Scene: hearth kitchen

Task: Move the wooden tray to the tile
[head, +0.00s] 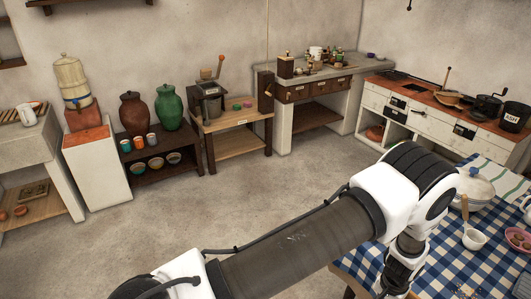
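I cannot pick out the wooden tray for certain. A small brown tray-like piece (33,191) lies on the low shelf at the far left, and a slatted wooden board (20,114) lies on the counter above it. No separate tile can be clearly identified. My one visible arm comes in from the bottom left, crosses to the right and bends down over the front edge of the checked table. Its wrist hides part of the cloth. The lower picture edge cuts off its fingers. My other gripper is not in view.
The blue-checked table (445,262) holds a lidded pot (474,190), a white cup (474,239) and a pink dish (518,239). A low shelf with bowls (156,164), a wooden bench (238,145) and counters line the walls. The middle floor is clear.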

